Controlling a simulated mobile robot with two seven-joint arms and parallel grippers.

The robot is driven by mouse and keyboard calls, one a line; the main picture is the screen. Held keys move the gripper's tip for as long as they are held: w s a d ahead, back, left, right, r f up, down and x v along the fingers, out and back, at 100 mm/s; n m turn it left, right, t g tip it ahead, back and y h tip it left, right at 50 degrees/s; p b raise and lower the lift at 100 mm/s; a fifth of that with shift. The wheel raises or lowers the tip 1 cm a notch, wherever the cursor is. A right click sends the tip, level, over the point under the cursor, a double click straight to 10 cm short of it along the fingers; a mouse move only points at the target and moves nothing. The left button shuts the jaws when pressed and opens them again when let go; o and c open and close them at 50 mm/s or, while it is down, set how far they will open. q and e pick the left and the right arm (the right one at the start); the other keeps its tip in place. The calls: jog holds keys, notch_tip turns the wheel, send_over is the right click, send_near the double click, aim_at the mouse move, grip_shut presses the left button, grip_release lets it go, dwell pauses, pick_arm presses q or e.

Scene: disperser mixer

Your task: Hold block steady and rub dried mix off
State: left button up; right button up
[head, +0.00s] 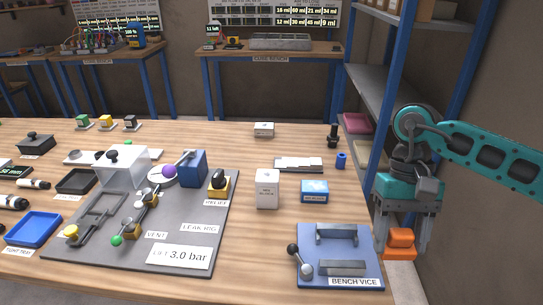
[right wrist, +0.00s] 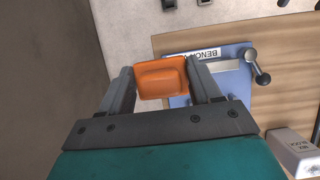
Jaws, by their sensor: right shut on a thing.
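My right gripper (head: 402,240) is shut on an orange block-like piece (head: 399,243), held off the right edge of the bench beside the bench vice (head: 340,238). The right wrist view shows the orange piece (right wrist: 162,77) between the two fingertips (right wrist: 163,82), with the blue vice base (right wrist: 232,85) just beyond it. A white labelled block (head: 267,188) stands upright on the bench, left of and behind the vice; it also shows in the right wrist view (right wrist: 296,150). Its label is small, and I cannot make out dried mix on it. My left gripper is not in view.
A small blue labelled box (head: 315,191) stands right of the white block. A blue-framed shelf (head: 392,75) rises behind my right arm. Bare wood lies between plate and vice.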

dwell(0.3)
jog(key=shift+w+a, duration=0.2)
jog(key=w+a+r+m+t+y, duration=0.1)
jog(key=w+a+r+m+y, duration=0.15)
jog(key=w+a+m, duration=0.7)
notch_tip(320, 180, up, 4)
jog(key=m+t+y, duration=0.2)
jog(key=m+t, duration=0.2)
jog(key=m, duration=0.5)
send_over(267, 181)
jog(key=shift+n, duration=0.25)
jog(key=shift+f, duration=2.35)
